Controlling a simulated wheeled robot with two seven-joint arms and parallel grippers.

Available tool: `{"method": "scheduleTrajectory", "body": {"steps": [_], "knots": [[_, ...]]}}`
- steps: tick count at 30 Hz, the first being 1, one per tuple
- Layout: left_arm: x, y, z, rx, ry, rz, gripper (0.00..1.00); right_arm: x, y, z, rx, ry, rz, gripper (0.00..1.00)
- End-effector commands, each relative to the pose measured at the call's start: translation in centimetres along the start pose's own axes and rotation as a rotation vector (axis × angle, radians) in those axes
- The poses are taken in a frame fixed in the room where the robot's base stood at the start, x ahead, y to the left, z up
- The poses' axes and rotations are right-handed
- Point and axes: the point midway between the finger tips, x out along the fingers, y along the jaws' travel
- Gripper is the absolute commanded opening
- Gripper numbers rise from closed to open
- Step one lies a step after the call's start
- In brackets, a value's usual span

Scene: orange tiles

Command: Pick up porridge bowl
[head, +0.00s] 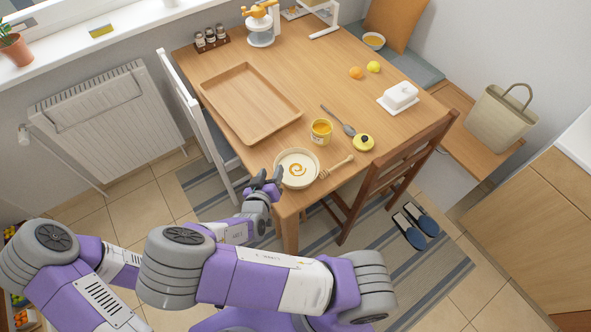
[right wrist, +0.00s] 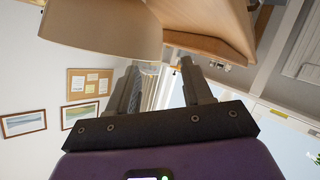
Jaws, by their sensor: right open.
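The porridge bowl (head: 284,180) is cream-coloured and holds pale porridge with an amber swirl. It stands upright at the table's near-left corner in the head view. In the right wrist view, the bowl's pale outer wall (right wrist: 105,28) looms large at the top. My right gripper (head: 265,179) is open at the bowl's left side, close to the rim. In the right wrist view, my right gripper's fingers (right wrist: 163,80) are spread apart, with nothing gripped between them. I cannot tell whether a finger touches the bowl. My left gripper is not in view.
A honey dipper (head: 338,166), a yellow jar (head: 320,131) and its lid (head: 363,142) lie right of the bowl. A wooden tray (head: 250,137) is behind it. A white chair (head: 196,119) and a brown chair (head: 377,178) flank the corner of the table (head: 335,68).

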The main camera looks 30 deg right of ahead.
Motion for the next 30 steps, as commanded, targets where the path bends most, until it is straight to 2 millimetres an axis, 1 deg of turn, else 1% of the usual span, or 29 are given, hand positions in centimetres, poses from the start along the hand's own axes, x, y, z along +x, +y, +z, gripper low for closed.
{"method": "scheduleTrajectory", "body": {"steps": [1,4,6,9,17,20,27,30], "knots": [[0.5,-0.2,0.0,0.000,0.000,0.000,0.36,0.8,0.1,0.5,0.000,-0.002,0.004,0.50],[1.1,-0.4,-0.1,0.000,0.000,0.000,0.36,2.4,0.5,0.9,0.000,-0.002,0.005,0.50],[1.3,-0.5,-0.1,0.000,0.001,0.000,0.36,3.4,0.4,0.9,0.001,-0.001,0.002,0.50],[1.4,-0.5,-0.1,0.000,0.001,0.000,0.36,4.3,0.4,0.8,0.000,-0.001,0.001,0.50],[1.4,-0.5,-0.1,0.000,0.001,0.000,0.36,4.5,0.5,0.7,-0.001,-0.001,-0.001,0.50],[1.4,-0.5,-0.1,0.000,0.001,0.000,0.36,4.5,0.4,0.7,-0.001,-0.001,-0.001,0.36],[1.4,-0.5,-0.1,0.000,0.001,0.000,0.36,4.5,0.4,0.7,-0.001,-0.002,-0.001,0.00],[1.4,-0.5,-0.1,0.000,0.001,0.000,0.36,4.5,0.4,0.7,-0.001,-0.003,-0.002,0.00]]}}
